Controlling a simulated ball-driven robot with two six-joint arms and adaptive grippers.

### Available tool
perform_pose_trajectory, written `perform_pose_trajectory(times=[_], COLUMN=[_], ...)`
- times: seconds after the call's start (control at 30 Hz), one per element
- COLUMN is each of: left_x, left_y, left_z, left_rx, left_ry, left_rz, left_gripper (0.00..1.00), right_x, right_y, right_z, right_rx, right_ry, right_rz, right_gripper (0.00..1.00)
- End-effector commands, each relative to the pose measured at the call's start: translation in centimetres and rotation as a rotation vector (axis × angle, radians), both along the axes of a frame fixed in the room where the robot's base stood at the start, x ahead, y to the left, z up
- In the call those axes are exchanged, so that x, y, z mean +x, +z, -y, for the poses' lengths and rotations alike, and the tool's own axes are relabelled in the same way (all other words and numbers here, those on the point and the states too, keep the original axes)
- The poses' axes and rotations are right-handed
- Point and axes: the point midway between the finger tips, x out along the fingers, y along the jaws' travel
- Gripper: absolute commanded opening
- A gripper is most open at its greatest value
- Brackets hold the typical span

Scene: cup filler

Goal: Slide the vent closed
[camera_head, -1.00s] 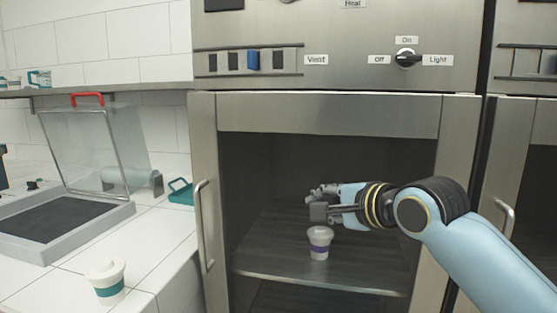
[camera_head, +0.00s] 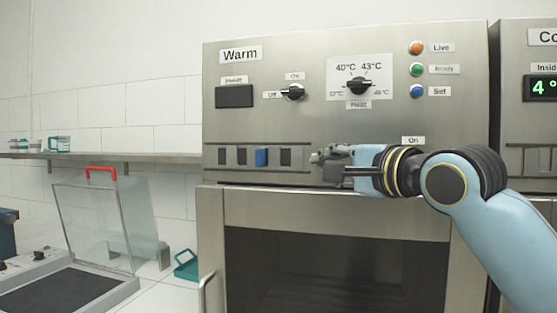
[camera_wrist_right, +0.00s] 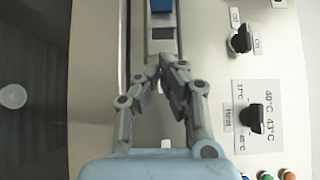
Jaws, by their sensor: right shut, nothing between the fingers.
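The vent strip (camera_head: 231,170) runs across the front of the Warm cabinet, with several dark slots and a blue slider tab (camera_head: 261,157) between them. My right gripper (camera_head: 322,158) is shut and empty at the right end of the strip, to the right of the blue tab and apart from it. In the right wrist view the fingertips (camera_wrist_right: 170,65) are together over the strip, near a dark slot. The blue tab (camera_wrist_right: 161,5) is at the top edge there. The arm hides the strip's right end and the Vent label. My left gripper is not in view.
Above the strip are an on/off knob (camera_head: 293,92), a heat knob (camera_head: 359,86) and several coloured buttons. The cabinet door frame (camera_head: 335,215) lies below. A white round shape (camera_wrist_right: 12,96), probably the cup's lid, shows inside the cabinet. A clear-lidded box (camera_head: 105,235) stands left.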

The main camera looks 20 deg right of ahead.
Motion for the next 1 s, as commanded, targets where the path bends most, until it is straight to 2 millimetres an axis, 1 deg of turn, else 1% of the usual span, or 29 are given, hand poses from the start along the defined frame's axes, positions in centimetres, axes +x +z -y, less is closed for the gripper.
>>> perform_pose_trajectory(times=[0.17,0.4,0.47,0.5,0.6,0.7,0.83,1.0], left_x=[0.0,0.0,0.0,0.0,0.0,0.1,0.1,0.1], left_y=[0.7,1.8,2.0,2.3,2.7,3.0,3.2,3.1], left_z=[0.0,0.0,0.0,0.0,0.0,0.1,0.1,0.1], left_rx=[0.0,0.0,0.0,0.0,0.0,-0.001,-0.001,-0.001], left_ry=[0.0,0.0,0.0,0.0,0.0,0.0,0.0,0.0], left_rz=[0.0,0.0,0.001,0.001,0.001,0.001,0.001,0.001], left_gripper=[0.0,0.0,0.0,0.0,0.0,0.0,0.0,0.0], right_x=[2.8,8.0,9.1,9.6,10.4,11.0,11.3,11.4], right_y=[0.3,0.3,0.3,0.3,0.3,0.2,0.1,0.0], right_z=[-0.6,-1.6,-1.9,-2.3,-3.7,-4.5,-5.0,-5.1], right_rx=[0.005,0.003,0.003,0.006,0.006,0.004,0.001,0.0], right_ry=[0.0,0.001,0.001,0.002,0.002,0.001,0.0,-0.001], right_rz=[0.0,-0.001,-0.001,-0.002,0.0,-0.001,0.001,0.0], right_gripper=[0.0,0.0,0.0,0.0,0.0,0.0,0.0,0.0])
